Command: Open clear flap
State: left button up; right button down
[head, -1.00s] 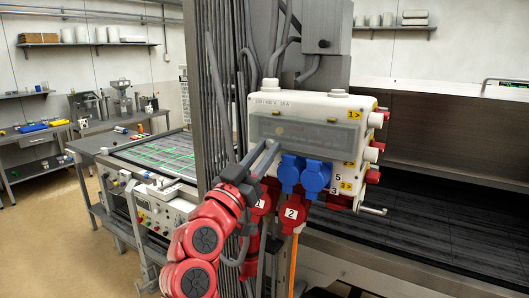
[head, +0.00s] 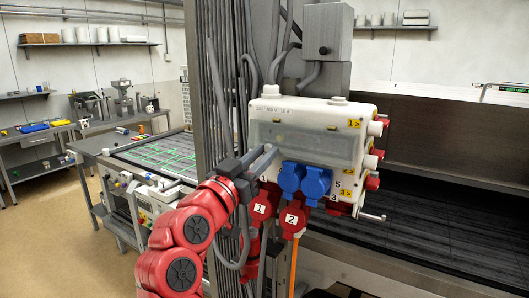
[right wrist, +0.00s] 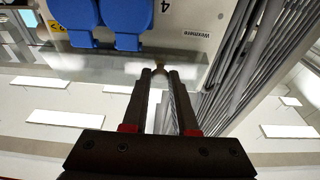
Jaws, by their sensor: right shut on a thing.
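The clear flap (head: 318,148) is a see-through panel on the front of the white socket box (head: 290,108). It looks tilted out a little at its lower edge, though how far is hard to tell. My right gripper (head: 270,152) is at the flap's lower left corner. In the right wrist view its fingertips (right wrist: 160,74) are closed around a small brownish knob (right wrist: 159,63) at the edge of the flap (right wrist: 90,68). The fingers hide part of the knob. My left gripper is out of view.
Two blue sockets (head: 304,180) sit just below the flap. Red plugs (head: 292,222) with hanging cables are under them. Grey vertical pipes (head: 228,90) stand close on the left. A dark conveyor bed (head: 430,225) lies to the right.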

jog(key=r+g+p, duration=0.1)
jog(key=r+g+y+p, duration=0.1)
jog(key=s+r+g+y+p, duration=0.1)
jog(key=p, duration=0.1)
jog(key=shift+a, duration=0.4)
jog(key=shift+s+r+g+y+p, duration=0.2)
jog(key=shift+r+g+y+p, duration=0.15)
jog(key=shift+g+y+p, duration=0.35)
